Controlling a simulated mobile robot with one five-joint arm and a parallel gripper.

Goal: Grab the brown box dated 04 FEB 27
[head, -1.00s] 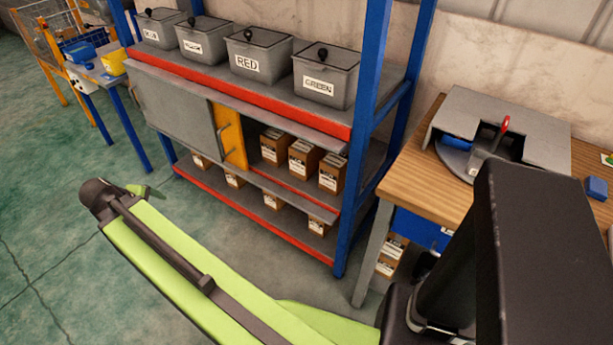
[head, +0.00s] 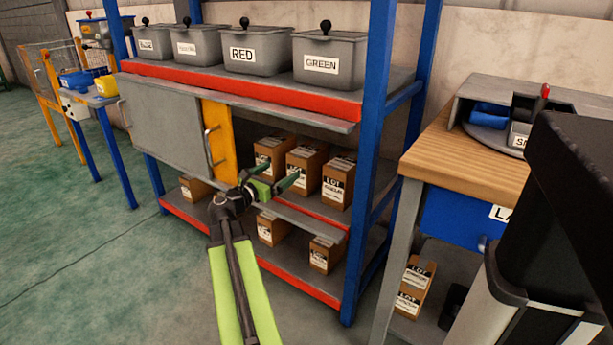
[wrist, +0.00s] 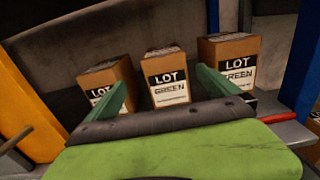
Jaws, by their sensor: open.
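Three brown boxes stand on the middle shelf behind the half-open sliding door: a left box (head: 263,150), a middle box (head: 303,165) and a right box (head: 337,183). In the wrist view they are the left box (wrist: 107,84), the middle box (wrist: 167,78) and the right box (wrist: 232,62). Their labels read LOT with what looks like GREEN below; no date is legible. My gripper (head: 279,174) is open and empty in front of these boxes. In the wrist view its green fingers (wrist: 161,80) spread either side of the middle box, apparently short of it.
More brown boxes stand on the bottom shelf, including one (head: 322,254), and under the workbench (head: 412,285). The grey door (head: 165,125) and yellow door (head: 218,143) cover the shelf's left part. A blue post (head: 372,170) bounds it at right. Lidded bins, including RED (head: 258,52), stand above.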

